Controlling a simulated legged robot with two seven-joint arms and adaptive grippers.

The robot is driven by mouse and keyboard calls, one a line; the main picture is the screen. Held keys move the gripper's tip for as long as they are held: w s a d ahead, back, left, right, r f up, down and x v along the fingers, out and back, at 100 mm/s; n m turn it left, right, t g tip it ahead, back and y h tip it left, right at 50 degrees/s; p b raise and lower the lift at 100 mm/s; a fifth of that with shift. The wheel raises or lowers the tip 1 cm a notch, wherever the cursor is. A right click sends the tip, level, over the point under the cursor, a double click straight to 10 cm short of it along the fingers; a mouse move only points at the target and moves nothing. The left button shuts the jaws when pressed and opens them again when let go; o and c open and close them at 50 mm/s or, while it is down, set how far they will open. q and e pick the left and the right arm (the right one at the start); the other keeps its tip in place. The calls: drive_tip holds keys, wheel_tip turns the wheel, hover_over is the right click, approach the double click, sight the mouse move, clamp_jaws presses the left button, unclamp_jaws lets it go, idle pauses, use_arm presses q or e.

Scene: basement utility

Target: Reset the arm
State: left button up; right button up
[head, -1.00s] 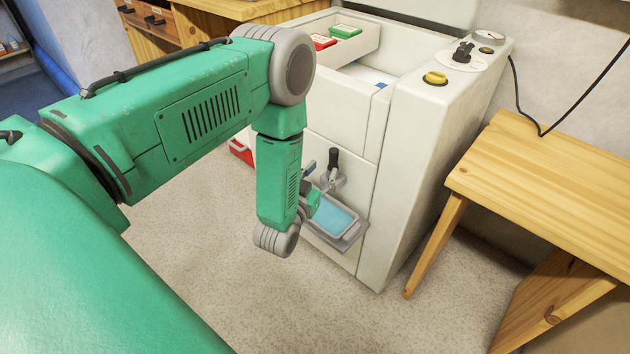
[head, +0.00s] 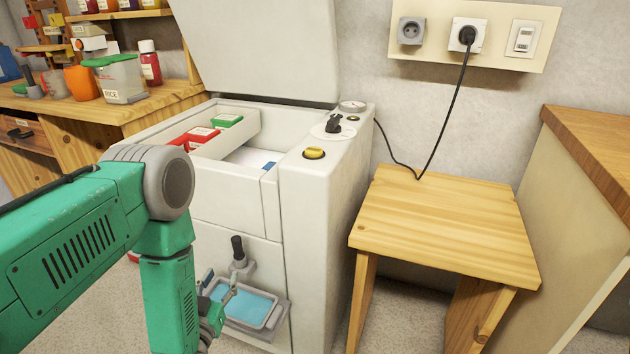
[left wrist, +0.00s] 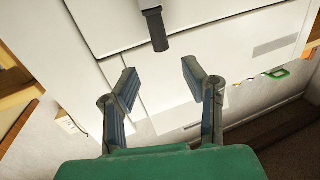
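My left arm comes in from the left in the head view, its forearm hanging down in front of the white chest freezer (head: 325,230). My left gripper (head: 220,284) is beside the drain valve with a black handle (head: 238,247), near a grey tray holding blue liquid (head: 249,306). In the left wrist view the left gripper (left wrist: 160,82) is open, its two fingers apart with nothing between them. The black handle (left wrist: 157,32) shows beyond the fingertips, apart from them. My right gripper is in neither view.
The freezer lid (head: 260,45) is up, with red and green packs (head: 228,121) in its basket. A yellow knob (head: 314,153) and black dial sit on top. A wooden stool (head: 440,225) stands at right. A cord runs to a wall socket (head: 468,35). A wooden shelf bench (head: 130,108) stands at left.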

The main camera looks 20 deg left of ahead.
use_arm(q)
drive_tip(key=s+d+f+m+g+h+p, duration=0.1)
drive_tip(key=s+d+f+g+h+p, duration=0.25)
drive_tip(key=s+d+g, duration=0.4)
drive_tip(key=s+r+m+g+p, duration=0.1)
drive_tip(key=s+g+p, duration=0.2)
drive_tip(key=s+g, duration=0.6)
drive_tip(key=s, duration=1.1)
drive_tip(key=shift+s+a+r, duration=0.2)
drive_tip(key=shift+a+r, duration=0.05)
drive_tip(key=shift+w+g, duration=0.1)
drive_tip(key=shift+g, duration=0.15)
